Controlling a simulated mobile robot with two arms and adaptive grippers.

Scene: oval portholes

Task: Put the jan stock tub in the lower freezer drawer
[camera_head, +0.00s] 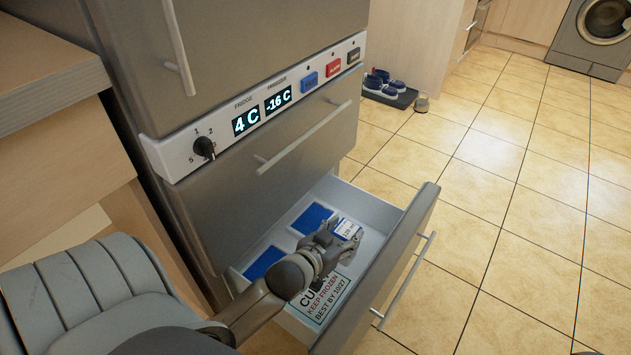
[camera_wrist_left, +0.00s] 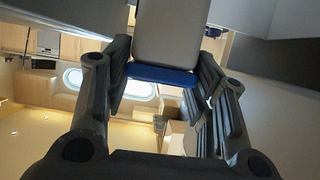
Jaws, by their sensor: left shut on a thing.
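The lower freezer drawer (camera_head: 388,270) is pulled open. My left gripper (camera_head: 333,241) is over the inside of the drawer, shut on a small tub (camera_head: 347,229) with a white label and blue edging. The label is too small to read surely, but it fits the jan stock tub. In the left wrist view the tub (camera_wrist_left: 168,40) is a pale block with a blue edge (camera_wrist_left: 163,76) between the two fingers. Whether it touches the drawer floor is hidden. My right gripper is not in view.
Blue-topped tubs (camera_head: 312,218) (camera_head: 263,262) lie in the drawer, with a large curry label (camera_head: 325,297) in its near part. A closed drawer (camera_head: 270,150) is above.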

